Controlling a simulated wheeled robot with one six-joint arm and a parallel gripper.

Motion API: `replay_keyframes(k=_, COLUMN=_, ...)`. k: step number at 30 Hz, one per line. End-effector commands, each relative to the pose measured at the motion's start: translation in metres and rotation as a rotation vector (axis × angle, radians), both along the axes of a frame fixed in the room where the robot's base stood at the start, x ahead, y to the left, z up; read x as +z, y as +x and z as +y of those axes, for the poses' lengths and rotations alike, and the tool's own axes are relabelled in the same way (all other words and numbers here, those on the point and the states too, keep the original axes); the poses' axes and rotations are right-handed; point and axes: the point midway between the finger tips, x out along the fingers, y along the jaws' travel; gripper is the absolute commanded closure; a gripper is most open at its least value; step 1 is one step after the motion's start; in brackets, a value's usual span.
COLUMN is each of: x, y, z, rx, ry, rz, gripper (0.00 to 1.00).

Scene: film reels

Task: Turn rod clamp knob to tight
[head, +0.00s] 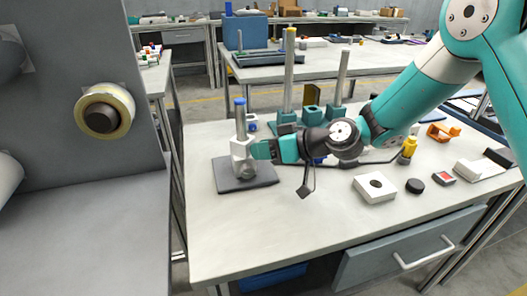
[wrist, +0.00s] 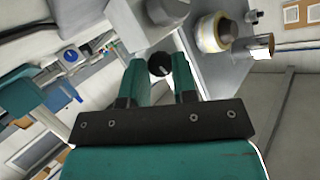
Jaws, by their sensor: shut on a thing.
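The rod clamp (head: 239,150) is a pale grey block on a short upright rod with a blue top (head: 240,103). It stands on a dark square base plate (head: 263,175) at the left of the near table. My gripper (head: 256,150) reaches it from the right, its teal fingers level with the block. In the wrist view the round black knob (wrist: 160,64), with a light line on its face, sits between the two fingertips, and the gripper is shut on it. In the head view the fingers hide the knob. The grey block also shows behind it in the wrist view (wrist: 128,22).
Two tall rods on teal stands (head: 289,80) rise behind my wrist. A white block (head: 375,188), a black disc (head: 415,186) and a yellow-topped item (head: 408,148) lie to the right. A grey panel with a film reel (head: 122,100) stands at left. The table front is clear.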

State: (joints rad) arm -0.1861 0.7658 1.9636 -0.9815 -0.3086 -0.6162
Motion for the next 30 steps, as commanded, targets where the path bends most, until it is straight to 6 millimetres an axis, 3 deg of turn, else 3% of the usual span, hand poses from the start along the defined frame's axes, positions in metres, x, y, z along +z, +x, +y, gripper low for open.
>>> replay_keyframes(k=12, x=-0.001, y=0.0013, z=-0.0008, rx=0.0, ry=0.093, rz=0.173, gripper=0.97)
replay_keyframes(k=29, x=-0.001, y=0.0012, z=-0.0008, rx=0.0, ry=0.107, rz=0.199, gripper=0.97)
replay_keyframes(k=30, x=-0.001, y=0.0013, z=-0.0007, rx=0.0, ry=0.107, rz=0.199, gripper=0.69)
